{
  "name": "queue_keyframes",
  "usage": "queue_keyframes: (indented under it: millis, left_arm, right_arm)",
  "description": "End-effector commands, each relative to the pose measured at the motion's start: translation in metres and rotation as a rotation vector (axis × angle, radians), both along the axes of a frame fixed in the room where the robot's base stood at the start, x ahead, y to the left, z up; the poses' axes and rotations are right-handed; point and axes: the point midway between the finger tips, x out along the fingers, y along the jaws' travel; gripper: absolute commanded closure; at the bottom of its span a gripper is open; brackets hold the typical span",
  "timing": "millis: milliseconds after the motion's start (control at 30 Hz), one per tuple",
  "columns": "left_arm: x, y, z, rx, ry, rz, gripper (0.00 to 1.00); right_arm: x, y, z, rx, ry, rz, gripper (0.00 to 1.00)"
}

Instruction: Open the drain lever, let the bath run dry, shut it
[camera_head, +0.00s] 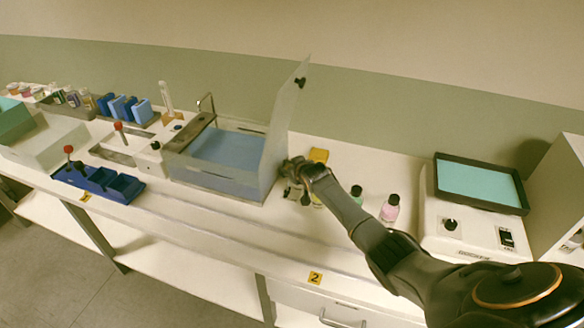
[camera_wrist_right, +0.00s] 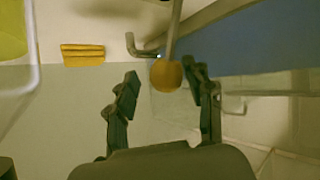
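The bath (camera_head: 185,172) is a clear-walled tank with blue liquid (camera_head: 228,148) in it. A raised clear lid (camera_head: 284,120) stands open at its right side. My right gripper (camera_head: 292,172) is beside the bath's right end. In the right wrist view the drain lever shows as a thin rod ending in an orange ball knob (camera_wrist_right: 166,74). The right gripper (camera_wrist_right: 166,88) is open, with the knob between its fingertips, nearer the right finger. Whether they touch cannot be told. A bent metal pipe (camera_wrist_right: 140,46) sits beside the rod. My left gripper is in neither view.
A yellow object (camera_head: 318,155) stands just behind my right gripper. A green-capped bottle (camera_head: 356,194) and a pink bottle (camera_head: 390,208) stand to the right, close to my arm. A device with a teal-topped tray (camera_head: 437,200) is further right. A blue rack (camera_head: 100,182) is left of the bath.

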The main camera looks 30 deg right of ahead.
Motion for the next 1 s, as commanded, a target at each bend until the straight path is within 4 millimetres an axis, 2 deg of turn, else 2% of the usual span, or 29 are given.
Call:
queue_keyframes:
  millis: [367,1000]
  left_arm:
    - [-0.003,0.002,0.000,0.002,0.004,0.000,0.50]
    - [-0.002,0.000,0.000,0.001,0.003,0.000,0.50]
  right_arm:
    - [-0.006,0.003,0.006,0.002,-0.005,0.003,0.48]
    - [-0.080,0.014,0.053,0.000,-0.002,0.001,0.48]
